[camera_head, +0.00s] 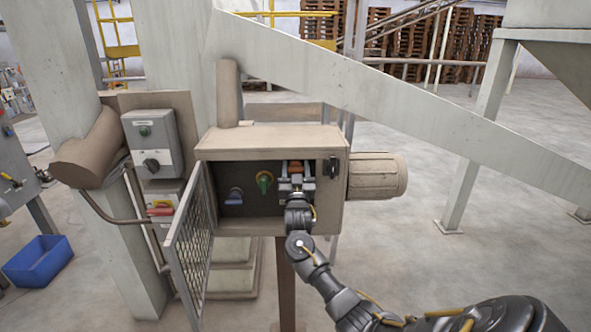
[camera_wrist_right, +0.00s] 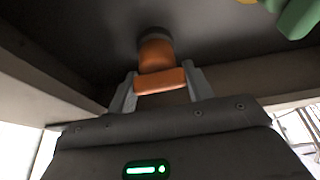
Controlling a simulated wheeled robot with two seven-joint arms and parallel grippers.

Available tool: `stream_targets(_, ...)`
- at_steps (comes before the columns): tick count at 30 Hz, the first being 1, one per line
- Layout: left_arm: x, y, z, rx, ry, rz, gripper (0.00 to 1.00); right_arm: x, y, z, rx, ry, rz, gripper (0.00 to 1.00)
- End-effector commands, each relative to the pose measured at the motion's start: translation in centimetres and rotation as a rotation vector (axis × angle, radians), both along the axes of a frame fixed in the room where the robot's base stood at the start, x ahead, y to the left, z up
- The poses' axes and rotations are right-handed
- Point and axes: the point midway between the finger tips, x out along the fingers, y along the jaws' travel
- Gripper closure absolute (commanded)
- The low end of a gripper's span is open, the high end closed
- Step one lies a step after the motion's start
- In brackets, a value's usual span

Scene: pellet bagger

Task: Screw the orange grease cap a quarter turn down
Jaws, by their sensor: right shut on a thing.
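The orange grease cap (camera_wrist_right: 158,80) shows in the right wrist view, on a dark round base against the dark back of the box. It has a wide bar across its front. My right gripper (camera_wrist_right: 158,88) is shut on this bar, one finger at each end. In the head view the cap (camera_head: 295,166) is a small orange patch between the fingers of my right gripper (camera_head: 295,176), inside the open box (camera_head: 270,143). The gripper hides most of it there. My left gripper is not in view.
A green handle (camera_head: 264,182) sits just left of my right gripper, with a blue knob (camera_head: 236,195) farther left. The mesh door (camera_head: 190,245) stands open at the box's left. A motor (camera_head: 377,176) juts out right. A sloping beam (camera_head: 400,110) passes behind.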

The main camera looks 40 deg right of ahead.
Motion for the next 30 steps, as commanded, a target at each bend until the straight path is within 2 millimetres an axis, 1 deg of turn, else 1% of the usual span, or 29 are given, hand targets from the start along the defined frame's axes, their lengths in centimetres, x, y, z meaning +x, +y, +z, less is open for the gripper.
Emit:
stream_targets(5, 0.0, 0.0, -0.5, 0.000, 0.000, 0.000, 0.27, 0.1, 0.0, -0.3, 0.030, -0.019, 0.004, 0.72)
stream_targets(11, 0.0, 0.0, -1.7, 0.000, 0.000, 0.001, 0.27, 0.1, 0.0, -0.4, 0.120, -0.088, 0.003, 0.72)
stream_targets(30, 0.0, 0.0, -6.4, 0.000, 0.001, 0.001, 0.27, -0.1, -0.2, -0.5, 0.594, -0.448, 0.004, 0.72)
